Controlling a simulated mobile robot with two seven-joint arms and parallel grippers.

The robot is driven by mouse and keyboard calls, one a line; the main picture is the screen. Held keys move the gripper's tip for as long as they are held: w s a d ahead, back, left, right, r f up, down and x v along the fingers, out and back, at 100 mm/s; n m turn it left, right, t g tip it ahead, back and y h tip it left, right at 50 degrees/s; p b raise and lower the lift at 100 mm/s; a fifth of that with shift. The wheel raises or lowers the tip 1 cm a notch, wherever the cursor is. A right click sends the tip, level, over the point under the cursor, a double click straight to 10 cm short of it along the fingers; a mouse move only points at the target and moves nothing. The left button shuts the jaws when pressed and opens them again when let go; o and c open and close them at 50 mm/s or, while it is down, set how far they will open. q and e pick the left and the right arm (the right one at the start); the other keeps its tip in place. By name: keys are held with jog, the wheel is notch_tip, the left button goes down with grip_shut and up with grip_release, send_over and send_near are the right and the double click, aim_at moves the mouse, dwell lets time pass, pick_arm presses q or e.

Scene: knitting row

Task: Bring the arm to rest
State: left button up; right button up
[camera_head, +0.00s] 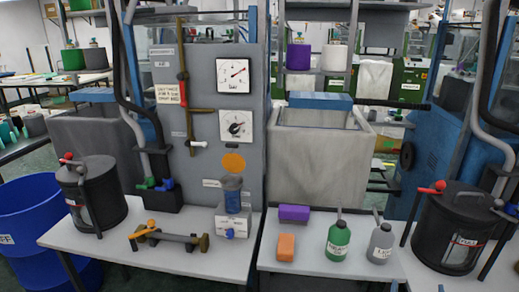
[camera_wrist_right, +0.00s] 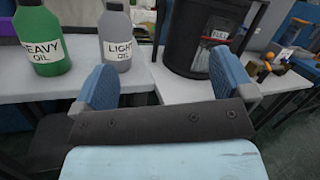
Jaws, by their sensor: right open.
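My right gripper (camera_wrist_right: 165,82) shows in the right wrist view, with its two blue-padded fingers wide apart and nothing between them. Its fingers are in front of the table's edge, with the bottles and a black canister beyond them. I cannot make the right gripper out clearly in the head view. My left gripper is in neither view.
The left table holds another canister (camera_head: 92,194). A blue bin (camera_head: 32,225) stands left.

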jog(key=s+a+f+m+g+y, duration=0.2)
jog(key=s+f+m+g+y, duration=0.25)
jog(key=f+m, duration=0.35)
jog(key=s+a+f+m+g+y, duration=0.45)
jog(key=s+a+m+y, duration=0.55)
jog(key=m, duration=0.8)
jog(key=s+a+r+m+t, duration=0.2)
jog(key=a+m, duration=0.4)
jog(key=a, duration=0.7)
pick_arm(q)
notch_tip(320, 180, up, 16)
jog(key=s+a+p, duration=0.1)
jog(key=p, duration=2)
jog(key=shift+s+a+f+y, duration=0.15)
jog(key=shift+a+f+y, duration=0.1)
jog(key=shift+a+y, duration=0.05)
pick_arm(e)
notch_tip(320, 180, up, 15)
jog(key=s+d+h, duration=0.1)
jog(key=shift+s+d+r+n, duration=0.2)
jog(key=shift+d+n, duration=0.05)
jog(key=shift+n, duration=0.15)
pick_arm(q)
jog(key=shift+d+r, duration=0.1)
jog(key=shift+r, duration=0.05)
